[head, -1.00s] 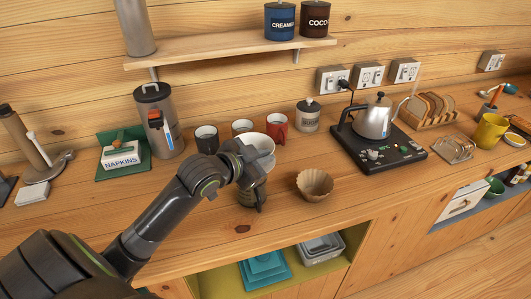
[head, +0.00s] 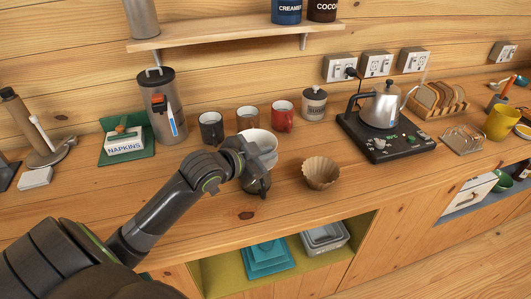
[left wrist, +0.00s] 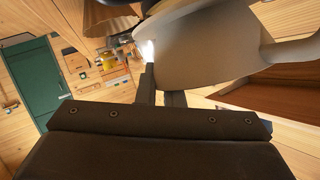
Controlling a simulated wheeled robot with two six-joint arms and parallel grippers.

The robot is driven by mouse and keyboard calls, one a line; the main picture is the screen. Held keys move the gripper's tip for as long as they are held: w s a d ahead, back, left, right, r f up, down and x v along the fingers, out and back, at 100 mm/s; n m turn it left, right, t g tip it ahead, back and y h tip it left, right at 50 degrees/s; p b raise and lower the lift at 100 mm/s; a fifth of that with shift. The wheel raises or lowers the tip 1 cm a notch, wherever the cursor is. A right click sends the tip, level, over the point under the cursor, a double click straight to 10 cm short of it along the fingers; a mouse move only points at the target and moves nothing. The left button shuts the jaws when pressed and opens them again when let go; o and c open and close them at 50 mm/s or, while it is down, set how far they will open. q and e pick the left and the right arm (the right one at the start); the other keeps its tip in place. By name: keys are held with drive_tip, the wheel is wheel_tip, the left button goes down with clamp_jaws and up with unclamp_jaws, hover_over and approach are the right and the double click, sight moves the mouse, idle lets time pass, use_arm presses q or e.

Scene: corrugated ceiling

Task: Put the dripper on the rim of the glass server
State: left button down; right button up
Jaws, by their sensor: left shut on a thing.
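The white dripper (head: 262,141) is held over the counter, largely hidden behind my left gripper (head: 248,158). In the left wrist view the dripper (left wrist: 205,45) fills the top, with its handle to the right. My left gripper is shut on the dripper, its fingers (left wrist: 163,88) against its lower side. The glass server (head: 257,185) stands on the counter directly below the gripper, dark and partly hidden by it. Whether the dripper touches the server's rim cannot be told. My right gripper is not in view.
A paper filter (head: 321,173) lies right of the server. Black (head: 211,128), brown (head: 247,117) and red (head: 283,115) mugs stand behind. A kettle (head: 382,105) sits on a black scale-like base (head: 400,150) at right. The counter's front edge is close to the server.

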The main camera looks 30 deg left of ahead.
use_arm(q)
drive_tip(key=shift+f, duration=0.45)
drive_tip(key=c, duration=1.5)
unclamp_jaws()
drive_tip(key=shift+s, duration=0.1)
drive_tip(key=shift+s+a+r, duration=0.1)
drive_tip(key=shift+s, duration=0.15)
drive_tip(key=p+v, duration=0.7)
drive_tip(key=v, duration=0.9)
drive_tip(key=shift+s+r+p, duration=0.15)
drive_tip(key=shift+s+p, duration=0.15)
drive_tip(key=shift+s, duration=0.05)
